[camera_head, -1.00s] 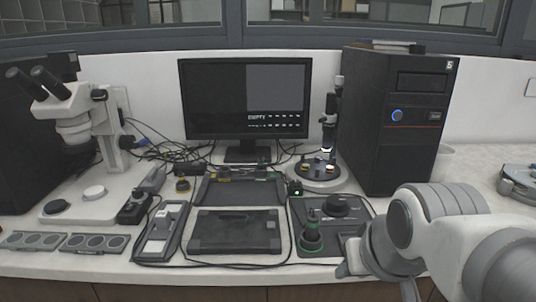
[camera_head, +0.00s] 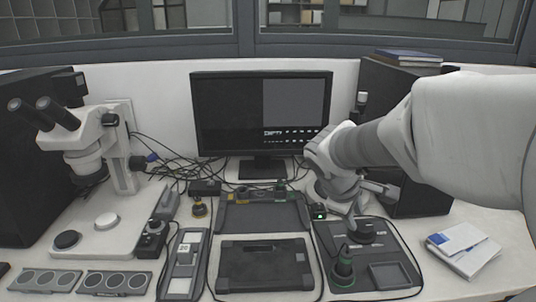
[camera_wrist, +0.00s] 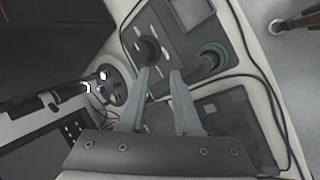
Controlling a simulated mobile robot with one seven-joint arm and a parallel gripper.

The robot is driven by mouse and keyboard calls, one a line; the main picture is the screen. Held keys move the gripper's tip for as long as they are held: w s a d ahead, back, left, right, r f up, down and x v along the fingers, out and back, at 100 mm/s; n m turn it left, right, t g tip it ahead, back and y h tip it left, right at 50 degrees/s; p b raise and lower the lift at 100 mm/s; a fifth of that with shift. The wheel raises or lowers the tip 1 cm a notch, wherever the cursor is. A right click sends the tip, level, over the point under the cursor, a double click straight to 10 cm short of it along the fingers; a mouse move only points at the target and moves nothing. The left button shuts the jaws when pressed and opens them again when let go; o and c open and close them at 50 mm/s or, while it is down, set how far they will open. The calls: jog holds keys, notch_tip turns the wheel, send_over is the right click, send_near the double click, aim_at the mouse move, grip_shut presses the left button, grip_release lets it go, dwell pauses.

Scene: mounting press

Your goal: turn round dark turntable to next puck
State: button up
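The round dark turntable (camera_wrist: 119,88) shows in the wrist view, left of my fingers, with several small pucks near its rim, some pale and some orange. In the head view my arm and hand hide most or all of it. My gripper (camera_wrist: 159,72) is open, its two fingers apart with nothing between them. The fingers are over the dark control panel (camera_head: 384,250), close to its black round knob (camera_wrist: 148,50). I cannot tell whether they touch the knob. The turntable is apart from the fingers.
A panel handle with a green ring (camera_head: 343,267) stands near the knob. A monitor (camera_head: 262,112) is behind, and a black computer tower (camera_head: 420,203) is at the right. A microscope (camera_head: 92,150) stands left. Cables run over the bench. A white booklet (camera_head: 462,248) lies at right.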

jog(key=w+a+f+n+t+h+p, duration=0.2)
jog(key=w+a+n+t+p, duration=0.15)
jog(key=w+n, duration=0.7)
jog(key=w+a+f+n+t+h+p, duration=0.25)
jog(key=w+a+n+p, duration=0.2)
jog(key=w+n, duration=0.6)
jog(key=w+d+f+m, duration=0.1)
jog(key=w+d+f, duration=0.1)
jog(key=w+d, duration=0.1)
jog(key=w+d+f+m, duration=0.1)
jog(key=w+d+f, duration=0.1)
jog(key=w+d, duration=0.2)
jog(key=w+d+f+m, duration=0.1)
jog(key=w+d+f, duration=0.1)
jog(key=w, duration=0.5)
jog(key=shift+w+d+f, duration=0.2)
jog(key=shift+d+f, duration=0.15)
jog(key=shift+d, duration=0.4)
grip_shut()
